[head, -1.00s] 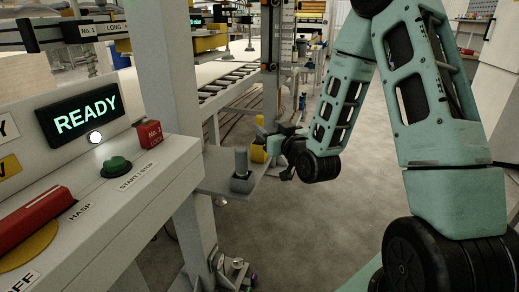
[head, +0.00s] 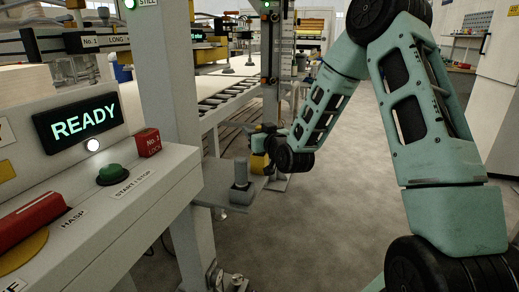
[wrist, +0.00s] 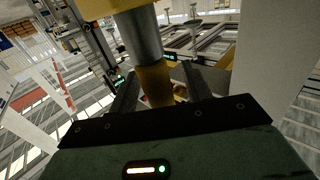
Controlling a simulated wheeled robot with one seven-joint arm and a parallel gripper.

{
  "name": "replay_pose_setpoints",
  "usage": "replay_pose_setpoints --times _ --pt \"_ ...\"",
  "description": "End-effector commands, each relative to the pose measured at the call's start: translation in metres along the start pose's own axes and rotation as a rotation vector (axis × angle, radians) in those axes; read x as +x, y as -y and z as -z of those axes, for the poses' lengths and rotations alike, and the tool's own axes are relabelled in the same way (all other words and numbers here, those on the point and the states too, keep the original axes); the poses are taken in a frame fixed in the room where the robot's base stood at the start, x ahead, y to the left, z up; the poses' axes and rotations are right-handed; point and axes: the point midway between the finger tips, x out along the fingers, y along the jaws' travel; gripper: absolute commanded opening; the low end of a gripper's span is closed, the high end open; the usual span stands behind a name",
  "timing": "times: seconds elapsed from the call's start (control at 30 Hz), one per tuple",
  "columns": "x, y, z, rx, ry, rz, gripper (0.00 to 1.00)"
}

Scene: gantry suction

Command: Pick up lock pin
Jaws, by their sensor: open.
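The lock pin (wrist: 141,38) shows in the wrist view as a grey metal shaft with a yellow grip (wrist: 154,84). Its other end meets a yellow block, which also shows in the head view (head: 258,164) on a small grey shelf. My gripper (wrist: 163,92) is open, with the pin's yellow grip between its two fingers. I cannot tell whether either finger touches it. In the head view my gripper (head: 264,134) is just above the yellow block, and the pin there is mostly hidden by it.
A grey upright peg (head: 240,172) in a grey base stands close by on the shelf (head: 212,192). A grey post (head: 172,90) rises at left, beside the control panel (head: 118,190) reading READY. A roller conveyor (head: 228,98) lies behind.

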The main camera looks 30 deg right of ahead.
Motion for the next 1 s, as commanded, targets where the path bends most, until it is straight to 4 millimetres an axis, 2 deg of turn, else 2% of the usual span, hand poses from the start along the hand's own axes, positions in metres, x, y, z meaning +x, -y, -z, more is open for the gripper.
replay_pose_setpoints --times 0.17,0.33,0.73,0.87,1.0 --pt "0.0 0.0 0.0 0.0 0.0 0.0 0.48" --pt "0.0 0.0 0.0 0.0 0.0 0.0 0.01" --pt "0.0 0.0 0.005 -0.001 -0.004 0.0 0.0" --pt "0.0 0.0 0.023 -0.003 -0.007 0.0 0.0" --pt "0.0 0.0 0.052 -0.004 -0.008 0.0 0.0"
